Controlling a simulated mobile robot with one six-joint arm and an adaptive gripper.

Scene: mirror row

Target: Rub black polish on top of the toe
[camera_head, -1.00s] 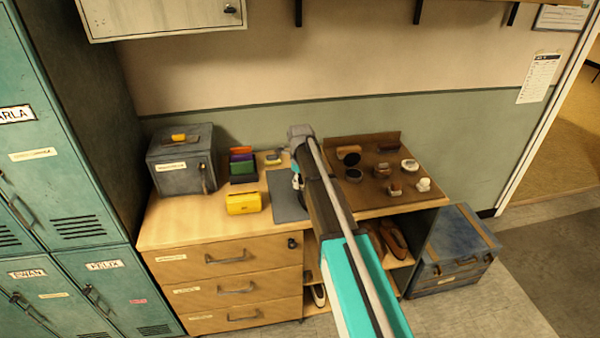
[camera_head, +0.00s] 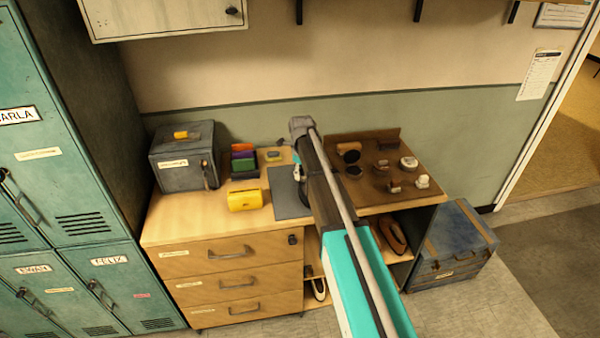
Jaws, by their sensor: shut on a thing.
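My arm (camera_head: 345,215) reaches up from the lower right, across the bench to the grey mat (camera_head: 286,195). My gripper and whatever it holds are hidden behind the arm. A small pale and dark piece shows at the arm's left edge over the mat; I cannot tell what it is. No shoe toe shows clearly on the mat. An open tin with a dark inside (camera_head: 353,171) sits on the brown board, right of the arm. A round white-topped tin (camera_head: 408,162) and several brushes are also there.
The brown board (camera_head: 385,196) has a raised back edge. A brown shoe (camera_head: 393,236) is on the shelf below. A blue trunk (camera_head: 455,245) stands right.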

